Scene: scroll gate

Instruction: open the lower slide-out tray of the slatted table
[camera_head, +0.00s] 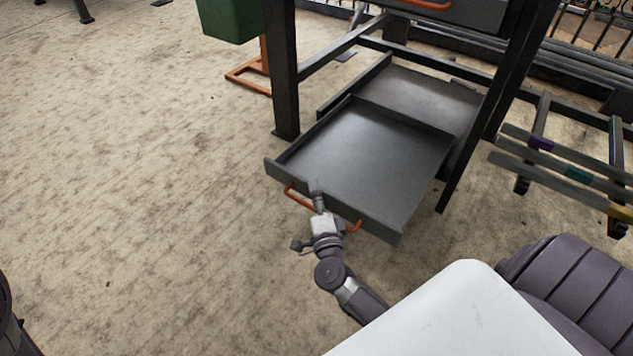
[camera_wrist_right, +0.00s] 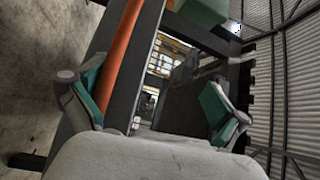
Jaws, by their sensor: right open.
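The lower slide-out tray (camera_head: 372,150) is dark grey and shallow, and it stands pulled well out of the slatted table (camera_head: 284,70) toward me. It is empty. An orange bar handle (camera_head: 297,198) runs along its front, and my right gripper covers the handle's middle. My right gripper (camera_head: 318,194) is at the handle. In the right wrist view its two teal-padded fingers (camera_wrist_right: 155,105) are spread apart. The orange handle (camera_wrist_right: 124,45) runs close beside the left finger there; I cannot tell whether they touch. My left gripper is not in the head view.
An upper tray with an orange handle (camera_head: 428,4) sits above. A green bin (camera_head: 230,20) on an orange stand is behind on the left. A low rack with coloured bands (camera_head: 565,172) stands on the right. The floor (camera_head: 150,190) at left is clear.

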